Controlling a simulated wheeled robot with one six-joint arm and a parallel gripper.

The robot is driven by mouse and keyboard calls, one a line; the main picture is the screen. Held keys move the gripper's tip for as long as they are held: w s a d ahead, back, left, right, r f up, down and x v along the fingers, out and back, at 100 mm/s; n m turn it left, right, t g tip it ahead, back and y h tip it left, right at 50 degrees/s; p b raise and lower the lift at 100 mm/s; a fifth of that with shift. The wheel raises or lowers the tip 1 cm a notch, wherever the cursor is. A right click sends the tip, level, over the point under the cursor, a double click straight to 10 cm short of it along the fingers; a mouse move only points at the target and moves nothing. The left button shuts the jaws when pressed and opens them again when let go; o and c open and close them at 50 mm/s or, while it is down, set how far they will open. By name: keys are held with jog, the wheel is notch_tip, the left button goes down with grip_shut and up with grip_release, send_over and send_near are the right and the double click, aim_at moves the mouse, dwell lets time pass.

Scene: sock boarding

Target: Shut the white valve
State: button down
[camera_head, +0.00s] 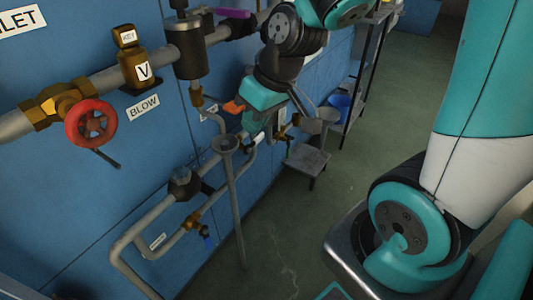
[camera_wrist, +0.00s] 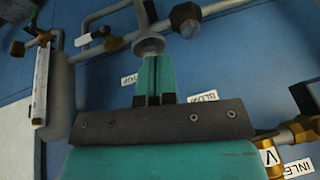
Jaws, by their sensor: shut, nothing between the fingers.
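A small white handle (camera_wrist: 83,40) shows in the wrist view beside a brass valve body (camera_wrist: 114,43) on a thin pipe at upper left. In the head view a small pale part (camera_head: 259,138), likely the same handle, shows just below my gripper (camera_head: 252,122). My gripper is shut and empty. In the wrist view its teal fingers (camera_wrist: 155,66) are together and appear just below a grey funnel (camera_wrist: 149,43). The white handle is up and left of the fingertips there, apart from them. Its exact turn angle is too small to tell.
A red handwheel (camera_head: 90,123), an orange handle (camera_head: 234,106), a purple handle (camera_head: 232,13) and a blue handle (camera_head: 208,243) sit on pipes along the blue wall. A grey funnel on a standpipe (camera_head: 227,143) stands close to the gripper.

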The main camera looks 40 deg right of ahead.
jog(key=w+d+f+b, duration=0.2)
jog(key=w+d+f, duration=0.15)
jog(key=f, duration=0.25)
jog(key=w+d+t+b, duration=0.1)
jog(key=w+d+t, duration=0.4)
jog(key=d, duration=0.8)
jog(key=shift+w+d+f+n+b, duration=0.15)
jog(key=shift+d+f+n+b, duration=0.15)
jog(key=shift+f+n, duration=0.15)
jog(key=shift+a, duration=0.1)
jog(key=b, duration=0.2)
send_over(255, 142)
jog(key=d, duration=0.4)
notch_tip(255, 142, down, 7)
jog(key=shift+f+b, duration=0.5)
jog(key=shift+f, duration=1.6)
jog(key=shift+d, duration=0.1)
jog(key=shift+f+m+y, duration=0.2)
jog(key=shift+m+y, duration=0.05)
jog(key=shift+y, duration=0.05)
